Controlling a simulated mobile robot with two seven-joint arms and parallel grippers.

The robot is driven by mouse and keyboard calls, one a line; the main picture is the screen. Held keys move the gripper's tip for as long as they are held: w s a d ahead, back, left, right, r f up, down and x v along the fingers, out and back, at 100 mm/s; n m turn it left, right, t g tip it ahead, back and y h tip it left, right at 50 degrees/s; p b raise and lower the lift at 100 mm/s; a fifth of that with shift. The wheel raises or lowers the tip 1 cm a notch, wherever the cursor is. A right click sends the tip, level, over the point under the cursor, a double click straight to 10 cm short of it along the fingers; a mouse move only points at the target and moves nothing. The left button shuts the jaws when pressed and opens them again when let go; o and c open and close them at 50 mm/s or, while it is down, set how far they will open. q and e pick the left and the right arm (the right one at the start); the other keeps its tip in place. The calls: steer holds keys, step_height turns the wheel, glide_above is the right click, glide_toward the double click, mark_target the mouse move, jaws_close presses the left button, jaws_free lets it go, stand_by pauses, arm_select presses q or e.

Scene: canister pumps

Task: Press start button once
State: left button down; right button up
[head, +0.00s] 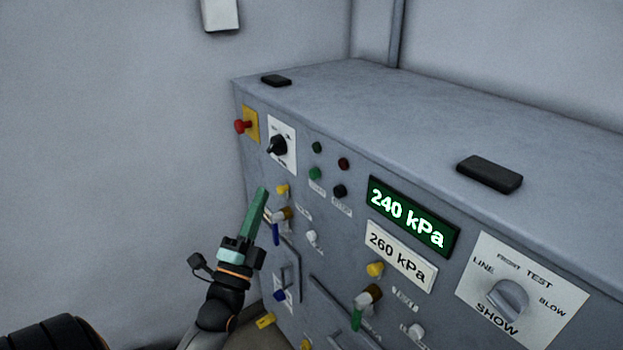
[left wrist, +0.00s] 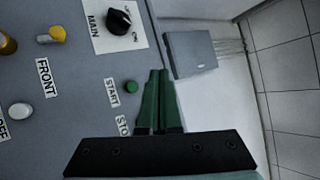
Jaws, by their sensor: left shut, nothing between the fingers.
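The green start button (head: 314,173) is on the front of the grey cabinet, above a small label and left of a black button (head: 340,191). In the left wrist view the green button (left wrist: 131,87) is beside the START label (left wrist: 111,93). My left gripper (head: 264,190) has its green fingers shut and empty. In the head view its tips are left of and a little below the start button. In the left wrist view the fingertips (left wrist: 158,73) are just right of the button, with a small gap in the picture. The black button is not visible there.
A green lamp (head: 317,147) and a dark red lamp (head: 343,163) are above the buttons. The black MAIN knob (head: 278,146) and a red knob (head: 243,126) are to their left. A yellow knob (head: 283,190) and valve handle (head: 276,234) are near my gripper. The display (head: 409,219) reads 240 kPa.

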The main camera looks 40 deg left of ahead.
mark_target(314, 174)
arm_select(q)
steer(key=shift+w, duration=0.1)
stand_by(0.3)
steer(key=w+d+b, duration=0.1)
steer(key=w+d, duration=0.1)
steer(key=w, duration=0.6)
steer(key=shift+d, duration=0.25)
steer(key=shift+w, duration=0.2)
stand_by(1.7)
steer(key=shift+w+d, duration=0.1)
steer(key=shift+w, duration=0.2)
steer(key=shift+w+d, duration=0.15)
steer(key=shift+w, duration=0.35)
stand_by(0.7)
steer(key=shift+s, duration=0.1)
steer(key=shift+s+a+p, duration=0.25)
steer(key=shift+s+p, duration=0.1)
steer(key=shift+s, duration=0.45)
